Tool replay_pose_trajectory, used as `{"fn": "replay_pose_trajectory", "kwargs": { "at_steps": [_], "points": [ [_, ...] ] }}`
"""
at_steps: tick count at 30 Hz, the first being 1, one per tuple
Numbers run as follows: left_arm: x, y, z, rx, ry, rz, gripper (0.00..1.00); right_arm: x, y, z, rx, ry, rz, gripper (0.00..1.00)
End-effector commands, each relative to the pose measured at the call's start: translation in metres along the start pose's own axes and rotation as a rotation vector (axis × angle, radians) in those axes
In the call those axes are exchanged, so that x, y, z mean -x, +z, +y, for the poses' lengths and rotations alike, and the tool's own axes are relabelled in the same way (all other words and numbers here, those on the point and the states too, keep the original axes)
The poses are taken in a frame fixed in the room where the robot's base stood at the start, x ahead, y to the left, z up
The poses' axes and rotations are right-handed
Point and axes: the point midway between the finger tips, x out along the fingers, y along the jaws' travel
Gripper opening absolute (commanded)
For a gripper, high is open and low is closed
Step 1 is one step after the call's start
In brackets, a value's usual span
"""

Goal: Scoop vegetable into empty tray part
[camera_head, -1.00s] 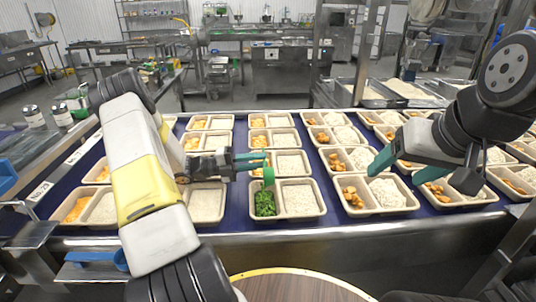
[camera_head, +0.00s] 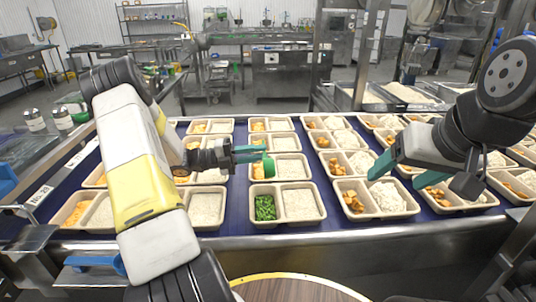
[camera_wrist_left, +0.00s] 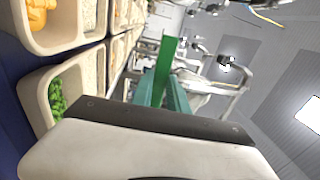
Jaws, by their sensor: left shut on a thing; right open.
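A tray (camera_head: 286,224) in the front row has green vegetables (camera_head: 265,208) in its left part and white rice (camera_head: 300,204) in its right part. The green vegetables also show at the left of the left wrist view (camera_wrist_left: 58,98). My left gripper (camera_head: 250,153) is shut on a green scoop (camera_head: 268,167), whose bowl hangs above the trays, a little behind the vegetables and apart from them. The scoop also shows edge-on in the left wrist view (camera_wrist_left: 162,70); what is inside it is hidden. My right gripper (camera_head: 403,171) is open and empty above the trays at right.
Several trays with rice and orange food stand in rows on the blue belt. One tray (camera_head: 381,215) lies to the right in the front row. Jars (camera_head: 35,120) stand on the left ledge. A round wooden surface (camera_head: 295,288) is at the front.

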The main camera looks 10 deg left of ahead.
Motion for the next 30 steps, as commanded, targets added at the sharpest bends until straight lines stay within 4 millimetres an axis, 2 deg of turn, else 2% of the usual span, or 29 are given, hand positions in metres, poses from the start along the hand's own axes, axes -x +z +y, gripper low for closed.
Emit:
{"fn": "replay_pose_trajectory", "kwargs": {
  "at_steps": [5, 8, 21, 30],
  "points": [
    [-0.001, 0.0, -0.006, 0.0, 0.01, 0.001, 0.0, 0.0, 0.0, 0.0, 0.0, 0.0, 0.0, 0.72],
    [-0.002, 0.0, -0.009, -0.005, 0.083, 0.004, 0.0, 0.0, 0.0, 0.0, 0.0, 0.0, 0.0, 0.72],
    [-0.006, 0.0, -0.024, -0.015, 0.727, 0.004, 0.0, 0.0, 0.0, 0.0, 0.0, 0.0, 0.0, 0.72],
    [-0.007, 0.0, -0.03, -0.014, 1.096, 0.005, 0.0, 0.0, 0.0, 0.0, 0.0, 0.0, 0.0, 0.72]
  ]
}}
